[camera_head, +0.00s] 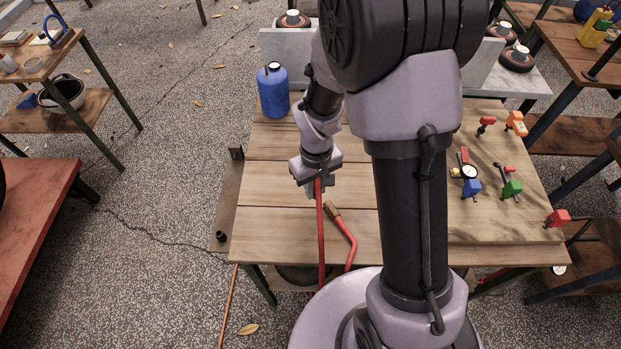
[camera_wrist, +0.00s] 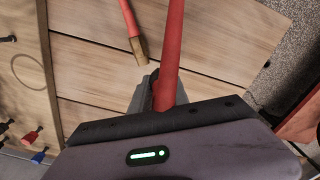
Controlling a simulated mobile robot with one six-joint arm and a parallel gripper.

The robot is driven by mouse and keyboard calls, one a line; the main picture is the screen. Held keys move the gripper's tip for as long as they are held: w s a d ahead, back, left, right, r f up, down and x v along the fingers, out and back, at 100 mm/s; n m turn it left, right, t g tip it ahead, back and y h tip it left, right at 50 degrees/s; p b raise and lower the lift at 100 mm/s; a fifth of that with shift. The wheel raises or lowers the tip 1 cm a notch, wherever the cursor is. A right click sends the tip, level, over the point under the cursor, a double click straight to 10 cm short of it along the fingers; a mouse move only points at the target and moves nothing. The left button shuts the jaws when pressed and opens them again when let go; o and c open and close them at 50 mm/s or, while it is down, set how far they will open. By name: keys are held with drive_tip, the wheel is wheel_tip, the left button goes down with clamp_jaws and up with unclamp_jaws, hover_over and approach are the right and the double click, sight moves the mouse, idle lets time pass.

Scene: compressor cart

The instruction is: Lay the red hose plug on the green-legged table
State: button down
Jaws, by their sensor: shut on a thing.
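My gripper (camera_head: 315,187) is shut on the end of a red hose, the red hose plug, above the left part of the wooden-topped table. The red hose (camera_head: 321,235) runs down from the jaws past the table's front edge; it also shows in the wrist view (camera_wrist: 172,45). The jaws hide the plug's tip. A second red hose end (camera_head: 346,240) with a brass tip (camera_wrist: 139,49) lies on the tabletop just right of it. Dark green legs show under the table at the upper left (camera_head: 41,62) and under the front of the middle wooden table (camera_head: 247,222).
A blue bottle (camera_head: 273,92) stands at the back of the middle table. Several coloured valves, with a gauge (camera_head: 469,172), are on a board at its right. A black and white bucket (camera_head: 64,93) sits on the left table's lower shelf. Bare planks lie left of my gripper.

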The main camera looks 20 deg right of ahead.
drive_tip(key=w, duration=0.4)
drive_tip(key=shift+w+d+f+b, duration=0.25)
drive_tip(key=shift+w+f+b, duration=0.05)
drive_tip(key=shift+w, duration=0.05)
drive_tip(key=f, duration=0.1)
drive_tip(key=f+b, duration=0.2)
drive_tip(key=shift+w+f, duration=0.3)
drive_tip(key=shift+f, duration=0.1)
drive_tip(key=shift+r, duration=0.2)
drive_tip(key=shift+f, duration=0.1)
drive_tip(key=c, duration=1.3)
unclamp_jaws()
drive_tip(key=shift+o, duration=0.2)
